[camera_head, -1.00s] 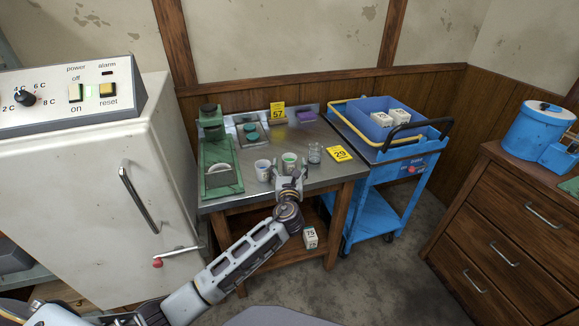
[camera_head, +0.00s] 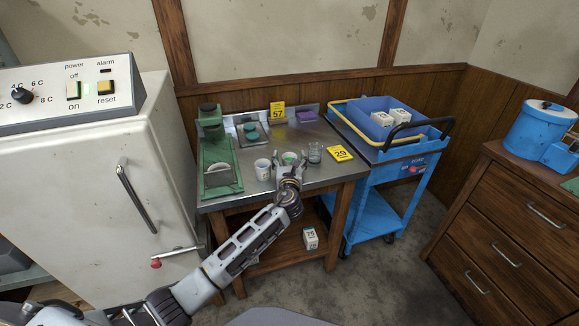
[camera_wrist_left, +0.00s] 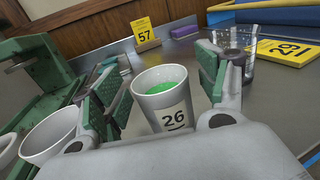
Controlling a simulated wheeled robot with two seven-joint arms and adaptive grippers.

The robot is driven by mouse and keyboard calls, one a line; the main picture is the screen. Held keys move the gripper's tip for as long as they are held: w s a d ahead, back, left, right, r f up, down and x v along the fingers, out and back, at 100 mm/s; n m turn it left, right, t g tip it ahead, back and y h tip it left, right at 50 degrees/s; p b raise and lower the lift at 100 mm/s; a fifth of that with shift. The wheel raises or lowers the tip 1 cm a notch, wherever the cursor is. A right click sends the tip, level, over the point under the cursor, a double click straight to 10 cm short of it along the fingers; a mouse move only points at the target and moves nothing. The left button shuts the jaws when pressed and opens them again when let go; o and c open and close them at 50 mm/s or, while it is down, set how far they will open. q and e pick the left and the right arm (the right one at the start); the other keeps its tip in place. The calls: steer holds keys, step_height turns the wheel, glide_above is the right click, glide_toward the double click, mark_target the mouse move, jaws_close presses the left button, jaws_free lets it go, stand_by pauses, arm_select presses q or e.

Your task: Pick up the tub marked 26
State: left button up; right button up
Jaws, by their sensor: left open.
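The tub marked 26 (camera_wrist_left: 172,115) is a white cup with green contents and stands upright on the steel table. In the head view its green top (camera_head: 289,157) shows just beyond my left gripper (camera_head: 289,167), which hides much of it. In the left wrist view my left gripper (camera_wrist_left: 160,88) is open, with one green-padded finger on each side of the tub. A gap shows between the tub and the right finger; whether the left finger touches it I cannot tell. My right gripper is not in view.
A white cup (camera_head: 262,169) stands close on the left and a glass beaker (camera_head: 315,153) close on the right. A yellow 29 sign (camera_head: 339,153) lies further right. A green device (camera_head: 218,165) stands at the table's left. A yellow 57 sign (camera_head: 277,112) stands behind.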

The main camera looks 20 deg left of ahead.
arm_select(q)
steer(key=shift+c, duration=0.3)
steer(key=c, duration=1.1)
steer(key=shift+r, duration=0.35)
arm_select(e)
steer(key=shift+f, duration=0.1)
arm_select(q)
steer(key=shift+r, duration=0.3)
steer(key=shift+r+p, duration=0.5)
steer(key=shift+r, duration=0.3)
step_height(320, 180, up, 7)
steer(key=p, duration=0.2)
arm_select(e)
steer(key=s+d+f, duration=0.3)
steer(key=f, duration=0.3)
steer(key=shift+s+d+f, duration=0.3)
